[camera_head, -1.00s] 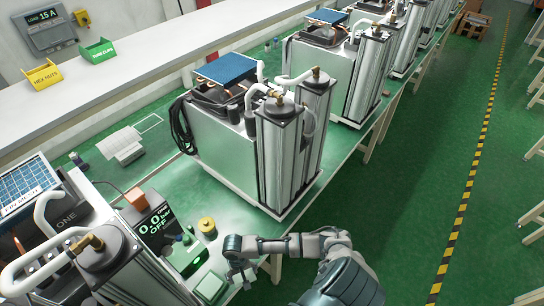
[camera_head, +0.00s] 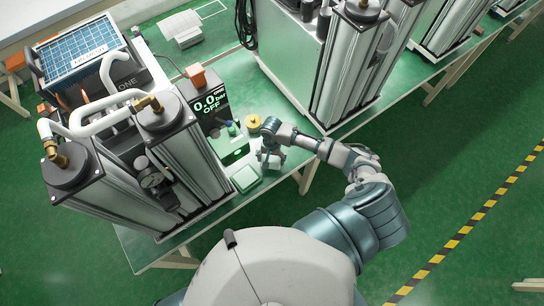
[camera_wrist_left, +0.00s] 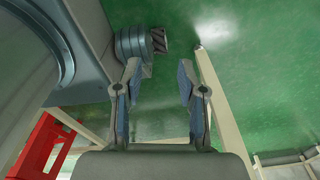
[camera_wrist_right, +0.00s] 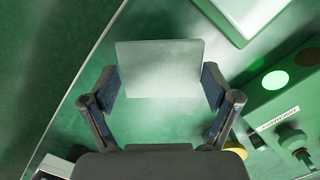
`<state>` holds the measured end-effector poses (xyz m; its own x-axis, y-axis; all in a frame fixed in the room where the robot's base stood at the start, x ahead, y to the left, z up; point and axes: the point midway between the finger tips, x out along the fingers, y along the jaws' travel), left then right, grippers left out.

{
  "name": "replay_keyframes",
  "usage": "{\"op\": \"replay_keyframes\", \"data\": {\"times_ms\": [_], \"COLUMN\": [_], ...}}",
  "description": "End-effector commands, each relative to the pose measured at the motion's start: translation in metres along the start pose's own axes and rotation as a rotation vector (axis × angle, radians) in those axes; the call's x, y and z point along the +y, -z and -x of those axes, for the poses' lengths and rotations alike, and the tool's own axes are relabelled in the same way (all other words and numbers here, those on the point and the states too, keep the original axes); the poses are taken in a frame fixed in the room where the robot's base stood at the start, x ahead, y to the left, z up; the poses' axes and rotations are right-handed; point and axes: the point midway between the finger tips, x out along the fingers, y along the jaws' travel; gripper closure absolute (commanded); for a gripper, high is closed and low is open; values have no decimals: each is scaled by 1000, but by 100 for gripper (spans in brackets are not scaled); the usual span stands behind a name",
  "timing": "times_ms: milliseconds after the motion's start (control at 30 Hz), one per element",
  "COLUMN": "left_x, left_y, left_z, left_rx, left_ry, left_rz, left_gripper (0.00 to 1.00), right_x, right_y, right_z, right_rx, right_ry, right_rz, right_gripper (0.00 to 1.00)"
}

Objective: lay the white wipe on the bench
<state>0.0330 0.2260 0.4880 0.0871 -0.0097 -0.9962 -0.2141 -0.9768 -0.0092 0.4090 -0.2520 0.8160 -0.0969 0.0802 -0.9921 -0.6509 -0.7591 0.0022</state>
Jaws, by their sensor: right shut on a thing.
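The white wipe (camera_wrist_right: 160,68) is a pale flat square in the right wrist view, between the fingertips of my right gripper (camera_wrist_right: 160,90). In the head view my right gripper (camera_head: 268,156) is at the bench's front edge, shut on the wipe, which shows small under the fingers (camera_head: 274,160). The green bench (camera_head: 207,232) lies beneath; I cannot tell whether the wipe touches it. My left gripper (camera_wrist_left: 160,95) is open and empty over the floor in the left wrist view; it is not in the head view.
A pale square tray (camera_head: 246,178) lies beside my right gripper. Behind it are a green box with a lit button (camera_head: 230,150), a yellow spool (camera_head: 254,122) and a display reading 0.0 OFF (camera_head: 208,104). Tall metal columns (camera_head: 185,150) stand to the left, others (camera_head: 348,65) to the right.

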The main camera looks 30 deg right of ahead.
Motion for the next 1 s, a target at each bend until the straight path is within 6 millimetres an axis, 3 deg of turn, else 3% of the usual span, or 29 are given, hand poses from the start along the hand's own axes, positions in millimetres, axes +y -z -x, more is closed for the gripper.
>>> {"op": "replay_keyframes", "data": {"times_ms": [200, 367, 667, 700, 733, 1000], "left_x": [-17, -24, -12, -8, -5, -6], "left_y": [-4, -5, -3, -2, -1, -2], "left_z": [-1, -2, -2, -2, -2, -2], "left_rx": [-4, -6, -3, -2, -1, -2], "left_ry": [20, 28, 14, 9, 6, 8], "left_rz": [-2, -1, 3, 3, 3, -2], "left_gripper": [60, 60, 60, 60, 60, 60], "right_x": [-4, -1, -2, -2, -2, -4], "right_y": [24, 28, 29, 28, 28, 27], "right_z": [0, -27, -36, -36, -36, -35], "right_rx": [0, -5, -3, -3, -3, -1], "right_ry": [4, 3, 4, 3, 3, 1], "right_rz": [-1, 0, 2, 2, 2, 1], "right_gripper": [40, 40, 40, 5, 0, 0]}}
